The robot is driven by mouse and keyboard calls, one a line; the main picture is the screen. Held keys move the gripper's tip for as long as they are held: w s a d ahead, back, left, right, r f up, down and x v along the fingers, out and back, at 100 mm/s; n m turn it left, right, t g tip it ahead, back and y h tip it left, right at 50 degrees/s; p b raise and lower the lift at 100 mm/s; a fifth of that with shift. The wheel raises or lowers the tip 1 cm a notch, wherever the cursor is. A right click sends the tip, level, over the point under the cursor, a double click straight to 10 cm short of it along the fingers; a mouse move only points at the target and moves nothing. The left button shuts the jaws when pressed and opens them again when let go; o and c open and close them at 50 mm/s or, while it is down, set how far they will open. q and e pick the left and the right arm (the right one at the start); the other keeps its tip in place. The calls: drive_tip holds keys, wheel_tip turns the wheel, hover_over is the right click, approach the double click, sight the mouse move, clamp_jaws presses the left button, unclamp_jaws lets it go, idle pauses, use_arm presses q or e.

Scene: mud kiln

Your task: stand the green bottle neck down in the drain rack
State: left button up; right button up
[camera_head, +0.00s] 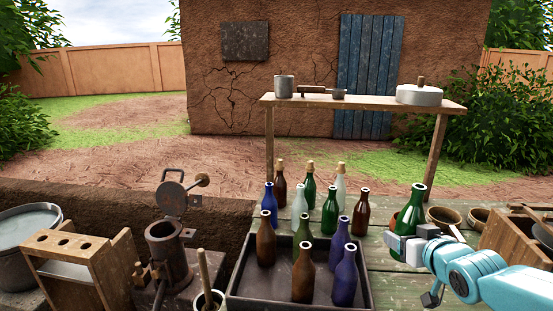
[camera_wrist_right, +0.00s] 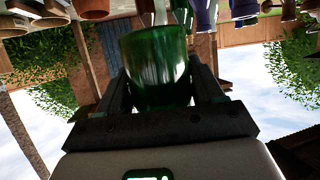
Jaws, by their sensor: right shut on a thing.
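My right gripper (camera_head: 420,243) is shut on a green bottle (camera_head: 412,211) low on its body. The bottle is upright, mouth up, over the right part of the plank table. In the right wrist view the green bottle (camera_wrist_right: 157,68) sits between the two dark fingers (camera_wrist_right: 160,95). The wooden rack with a row of round holes in its top (camera_head: 45,241) stands at the far left, well away from the bottle. My left gripper is not in view.
A dark tray (camera_head: 232,299) holds several brown, green and blue bottles; more bottles stand behind it. A metal device with a raised lid (camera_head: 165,240) stands between rack and tray. Clay bowls (camera_head: 444,215) and a wooden crate (camera_head: 505,243) lie right of the gripper.

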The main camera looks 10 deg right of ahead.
drive_tip(key=s+a+f+n+y+p, duration=0.15)
drive_tip(key=a+f, duration=0.45)
drive_tip(key=a, duration=0.6)
drive_tip(key=s+a+f+m+h+p, duration=0.1)
drive_tip(key=s+a+f, duration=0.2)
drive_tip(key=s+f, duration=0.3)
wheel_tip(320, 180, up, 10)
drive_tip(key=p, duration=0.7)
drive_tip(key=shift+s+a+p, duration=0.15)
drive_tip(key=shift+p, duration=0.15)
drive_tip(key=m+b, duration=1.1)
drive_tip(key=m, duration=0.7)
drive_tip(key=shift+r+b, duration=0.1)
drive_tip(key=shift+b, duration=0.2)
drive_tip(key=shift+m, duration=0.25)
